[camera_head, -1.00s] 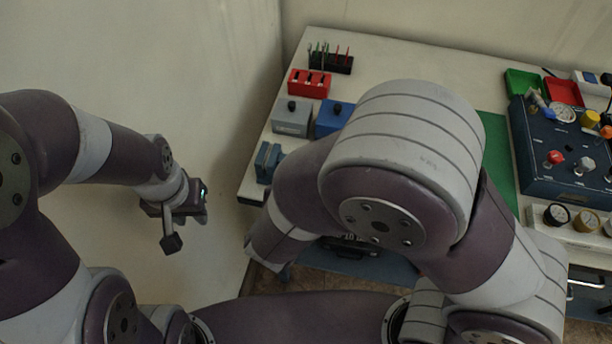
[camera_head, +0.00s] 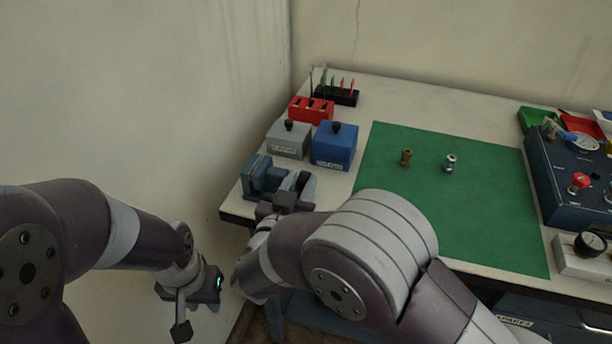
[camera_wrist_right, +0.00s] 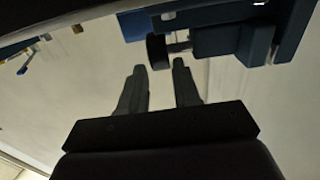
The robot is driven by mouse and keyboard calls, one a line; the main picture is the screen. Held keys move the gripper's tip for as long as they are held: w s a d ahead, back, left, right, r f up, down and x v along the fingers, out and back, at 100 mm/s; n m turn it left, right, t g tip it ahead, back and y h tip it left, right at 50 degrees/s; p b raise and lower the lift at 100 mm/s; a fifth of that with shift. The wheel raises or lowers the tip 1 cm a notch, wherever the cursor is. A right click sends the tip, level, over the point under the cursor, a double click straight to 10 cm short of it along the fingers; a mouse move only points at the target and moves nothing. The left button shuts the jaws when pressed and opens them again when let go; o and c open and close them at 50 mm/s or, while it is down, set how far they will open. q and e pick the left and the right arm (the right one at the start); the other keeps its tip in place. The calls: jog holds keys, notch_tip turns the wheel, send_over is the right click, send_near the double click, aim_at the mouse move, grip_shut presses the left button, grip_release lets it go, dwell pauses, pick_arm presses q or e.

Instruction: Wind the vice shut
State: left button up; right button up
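The blue vice (camera_head: 262,178) stands at the left front edge of the table. In the right wrist view the vice (camera_wrist_right: 235,40) shows as a blue block with a short shaft ending in a dark round knob (camera_wrist_right: 157,50). My right gripper (camera_head: 300,182) is beside the vice on its right. In its wrist view the two fingers (camera_wrist_right: 161,68) are apart and empty, with the knob just beyond their tips. I cannot tell whether they touch it. My left gripper (camera_head: 182,328) hangs low at the left, away from the table; its finger opening is not clear.
A grey box (camera_head: 288,140) and a blue box (camera_head: 334,146) stand behind the vice. Brass (camera_head: 406,157) and silver (camera_head: 450,163) fittings stand on the green mat (camera_head: 465,215). The wall is close on the left. A dark blue panel (camera_head: 570,190) stands at the right.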

aim_at(305, 172)
jog(key=shift+x, duration=1.2)
jog(key=shift+w, duration=0.45)
grip_shut()
jog(key=r+g+p, duration=0.1)
jog(key=g+p, duration=0.1)
jog(key=p, duration=0.4)
jog(key=shift+w+d+r+y, duration=0.1)
jog(key=shift+w+y, duration=0.05)
jog(key=shift+y, duration=0.15)
jog(key=g+p, duration=0.1)
jog(key=p, duration=0.2)
jog(key=g+y+p, duration=0.1)
jog(key=p, duration=0.3)
jog(key=f+g+p, duration=0.1)
jog(key=g+p, duration=0.1)
jog(key=p, duration=0.2)
jog(key=shift+w+d, duration=0.1)
jog(key=shift+w, duration=0.2)
jog(key=shift+f+g+y+p, duration=0.3)
jog(key=shift+g+p, duration=0.1)
jog(key=shift+p, duration=0.35)
